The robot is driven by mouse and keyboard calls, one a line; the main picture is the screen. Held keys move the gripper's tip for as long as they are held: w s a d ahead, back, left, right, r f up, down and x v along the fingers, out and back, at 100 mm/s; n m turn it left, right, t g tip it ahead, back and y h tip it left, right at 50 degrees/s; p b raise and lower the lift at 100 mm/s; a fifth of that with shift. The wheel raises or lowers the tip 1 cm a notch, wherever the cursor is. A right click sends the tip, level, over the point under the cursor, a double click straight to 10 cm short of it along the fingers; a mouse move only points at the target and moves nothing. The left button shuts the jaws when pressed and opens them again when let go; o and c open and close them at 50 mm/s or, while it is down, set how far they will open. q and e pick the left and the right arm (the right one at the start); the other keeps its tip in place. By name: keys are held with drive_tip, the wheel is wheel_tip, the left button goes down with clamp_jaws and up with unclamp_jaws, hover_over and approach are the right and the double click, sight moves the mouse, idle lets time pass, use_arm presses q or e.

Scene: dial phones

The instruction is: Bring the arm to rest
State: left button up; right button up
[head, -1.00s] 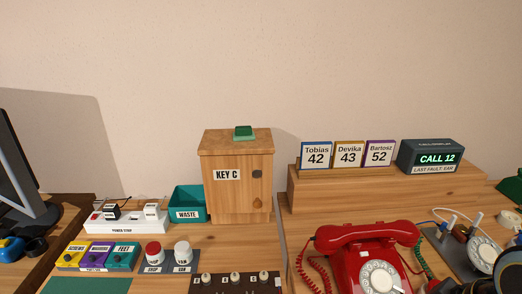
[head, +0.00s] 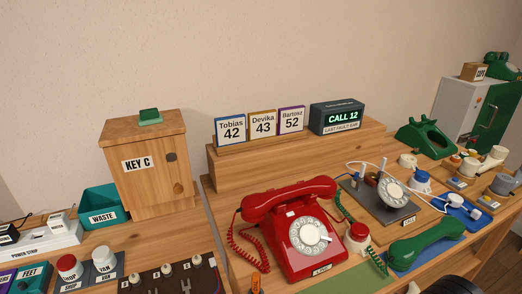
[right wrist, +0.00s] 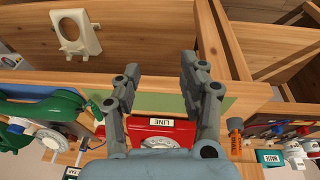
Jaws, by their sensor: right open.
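My right gripper (right wrist: 159,64) shows in the right wrist view with its two grey fingers spread apart and nothing between them. Beyond it is the front wooden edge of the desk (right wrist: 170,86), and the red dial phone (right wrist: 178,126) with its LINE label shows behind the fingers. In the head view the red phone (head: 309,250) stands on the desk with its handset lying across its top. Neither gripper can be made out in the head view. My left gripper is in neither view.
A wooden KEY C cabinet (head: 150,178), a teal WASTE bin (head: 101,211) and a CALL 12 display (head: 337,117) stand at the back. A green handset (head: 428,243) and a bodiless dial (head: 392,193) lie right. An orange-handled tool (right wrist: 235,127) is close to the right finger.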

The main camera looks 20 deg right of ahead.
drive_tip(key=s+d+f+g+b, duration=0.1)
drive_tip(key=s+f+b, duration=0.25)
drive_tip(key=f, duration=0.95)
drive_tip(key=s+d+f+b, duration=0.15)
drive_tip(key=s+f, duration=0.35)
drive_tip(key=f, duration=0.8)
drive_tip(key=s+f+g+b, duration=0.1)
drive_tip(key=s+f+b, duration=0.3)
drive_tip(key=s+f, duration=0.7)
drive_tip(key=shift+s+a+f, duration=0.2)
drive_tip(key=shift+s+f, duration=0.15)
drive_tip(key=shift+s, duration=0.75)
